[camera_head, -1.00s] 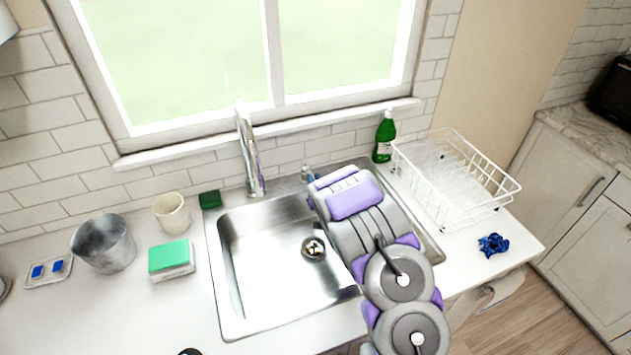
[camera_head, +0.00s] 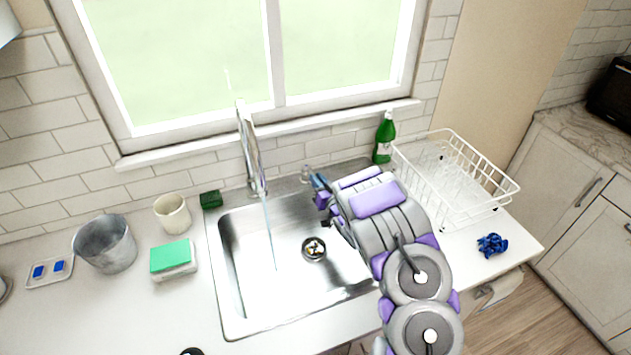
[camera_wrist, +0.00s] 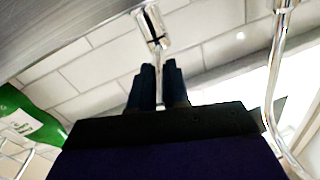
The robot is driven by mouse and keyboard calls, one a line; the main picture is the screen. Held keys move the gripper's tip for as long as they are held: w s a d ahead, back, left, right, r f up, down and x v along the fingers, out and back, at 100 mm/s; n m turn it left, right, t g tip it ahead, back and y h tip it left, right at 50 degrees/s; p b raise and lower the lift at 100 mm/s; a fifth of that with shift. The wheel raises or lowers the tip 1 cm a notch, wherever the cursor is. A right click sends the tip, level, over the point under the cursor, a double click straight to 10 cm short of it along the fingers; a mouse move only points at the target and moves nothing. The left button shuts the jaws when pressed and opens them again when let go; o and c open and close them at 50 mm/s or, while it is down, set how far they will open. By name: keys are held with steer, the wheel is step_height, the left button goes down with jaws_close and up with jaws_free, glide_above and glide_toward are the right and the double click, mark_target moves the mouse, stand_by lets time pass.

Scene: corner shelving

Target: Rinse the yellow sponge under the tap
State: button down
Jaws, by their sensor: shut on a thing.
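The chrome tap (camera_head: 250,150) stands behind the steel sink (camera_head: 228,285). A thin stream of water (camera_head: 269,235) falls from it into the basin. The tap's separate handle (camera_head: 306,174) is to its right; the wrist view shows its metal cylinder (camera_wrist: 153,28) with a thin lever. My gripper (camera_head: 318,182) is at this handle, and in the wrist view my gripper (camera_wrist: 159,88) has its two dark fingers shut around the lever. I see no yellow sponge. A green-topped block (camera_head: 171,257) and a dark green sponge (camera_head: 210,199) lie left of the sink.
A green bottle (camera_head: 384,140) and a white dish rack (camera_head: 452,135) stand right of the sink, with a crumpled blue cloth (camera_head: 492,244) in front. A metal bucket (camera_head: 104,245), a cream cup (camera_head: 172,214) and a small tray (camera_head: 48,282) stand on the left. The front left counter is mostly clear.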

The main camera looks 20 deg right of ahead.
steer(key=shift+d+n+y, duration=0.3)
steer(key=shift+d+y, duration=0.05)
steer(key=shift+y, duration=0.15)
steer(key=c, duration=1.1)
jaws_free()
steer(key=s+d+p, duration=0.1)
steer(key=s+d, duration=0.2)
steer(key=s, duration=1.4)
steer(key=shift+p, duration=0.35)
steer(key=shift+f, duration=0.1)
